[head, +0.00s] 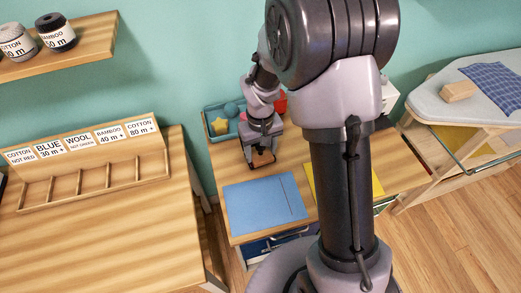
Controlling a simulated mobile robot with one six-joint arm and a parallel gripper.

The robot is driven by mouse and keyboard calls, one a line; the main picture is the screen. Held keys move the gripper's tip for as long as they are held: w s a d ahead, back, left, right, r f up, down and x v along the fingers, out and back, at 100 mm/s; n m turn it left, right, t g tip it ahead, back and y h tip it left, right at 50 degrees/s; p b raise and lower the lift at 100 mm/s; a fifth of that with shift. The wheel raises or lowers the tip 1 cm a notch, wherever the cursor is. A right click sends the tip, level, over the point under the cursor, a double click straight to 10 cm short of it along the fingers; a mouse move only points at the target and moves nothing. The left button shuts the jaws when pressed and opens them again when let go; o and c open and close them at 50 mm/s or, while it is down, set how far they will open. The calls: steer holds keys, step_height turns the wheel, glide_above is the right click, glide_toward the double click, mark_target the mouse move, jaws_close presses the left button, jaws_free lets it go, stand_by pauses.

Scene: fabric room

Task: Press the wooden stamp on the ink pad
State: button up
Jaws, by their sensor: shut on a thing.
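My gripper (262,152) points down over the wooden table, behind the blue sheet. It is shut on a small orange-brown piece (262,157), which looks like the wooden stamp. Dark edges show around this piece, and I cannot tell whether they belong to my fingers or to an ink pad under it. No ink pad can be made out clearly. The gap between the held piece and the table cannot be judged from this view.
A blue sheet (263,205) and a partly hidden yellow sheet (309,180) lie on the table. Behind my gripper is a teal tray (209,130) with a yellow star and round things. A labelled wooden rack (95,180) stands left. A wooden block (458,90) lies on the ironing board.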

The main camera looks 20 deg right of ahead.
steer(key=shift+f, duration=0.15)
step_height(320, 180, up, 6)
steer(key=p, duration=0.5)
steer(key=shift+r, duration=0.2)
steer(key=shift+f, duration=0.15)
